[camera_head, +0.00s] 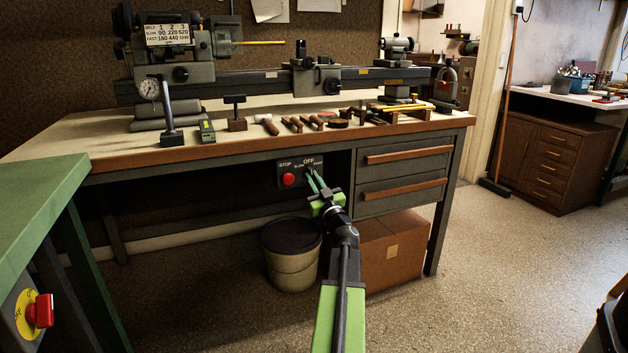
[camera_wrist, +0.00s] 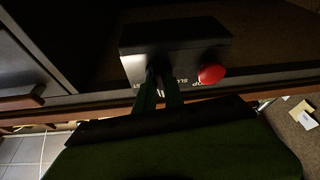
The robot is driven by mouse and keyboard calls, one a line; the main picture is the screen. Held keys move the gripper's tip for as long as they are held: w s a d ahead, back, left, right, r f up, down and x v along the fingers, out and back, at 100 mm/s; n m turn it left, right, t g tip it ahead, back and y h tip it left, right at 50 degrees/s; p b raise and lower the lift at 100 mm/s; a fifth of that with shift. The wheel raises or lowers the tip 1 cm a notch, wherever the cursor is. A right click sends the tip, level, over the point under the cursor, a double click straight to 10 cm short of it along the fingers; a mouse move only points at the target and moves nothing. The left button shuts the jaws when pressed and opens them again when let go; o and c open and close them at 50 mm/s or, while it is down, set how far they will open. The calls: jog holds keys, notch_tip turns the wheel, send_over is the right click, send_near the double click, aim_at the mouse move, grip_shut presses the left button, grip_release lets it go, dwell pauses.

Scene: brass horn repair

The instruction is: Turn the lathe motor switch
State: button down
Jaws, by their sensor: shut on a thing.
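The lathe switch box (camera_head: 286,181) is a dark panel under the front edge of the lathe bench, with a red stop button (camera_head: 289,179) at its left. Labels reading STOP, OFF and SLOW show on it. My gripper (camera_head: 312,175) reaches to the right part of the panel, its two fingers close together on the motor switch, which they hide. In the wrist view the box (camera_wrist: 178,42) shows upside down, with the red button (camera_wrist: 211,74) to the right of my fingers (camera_wrist: 157,80). The switch's setting cannot be told.
The lathe (camera_head: 270,82) and hand tools stand on the bench (camera_head: 110,148). Below it are a bucket (camera_head: 291,265), a cardboard box (camera_head: 393,250) and two drawers (camera_head: 402,172). A green table (camera_head: 40,210) stands at left.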

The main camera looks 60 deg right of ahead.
jog(key=shift+s+d+n+t+y+p, duration=0.15)
jog(key=shift+n+y+p, duration=0.4)
jog(key=shift+n, duration=0.9)
jog(key=shift+a+n+t+y+p, duration=0.1)
jog(key=shift+n+t+y, duration=0.1)
jog(key=shift+n+y, duration=0.95)
jog(key=shift+s+d+n+t+y+p, duration=0.15)
jog(key=shift+n+y+p, duration=0.25)
jog(key=shift+n, duration=1.3)
jog(key=shift+w, duration=0.1)
jog(key=c, duration=1.4)
grip_release()
jog(key=shift+c, duration=0.2)
jog(key=shift+a, duration=0.1)
jog(key=b+v, duration=0.5)
jog(key=v, duration=1.2)
jog(key=shift+s, duration=0.2)
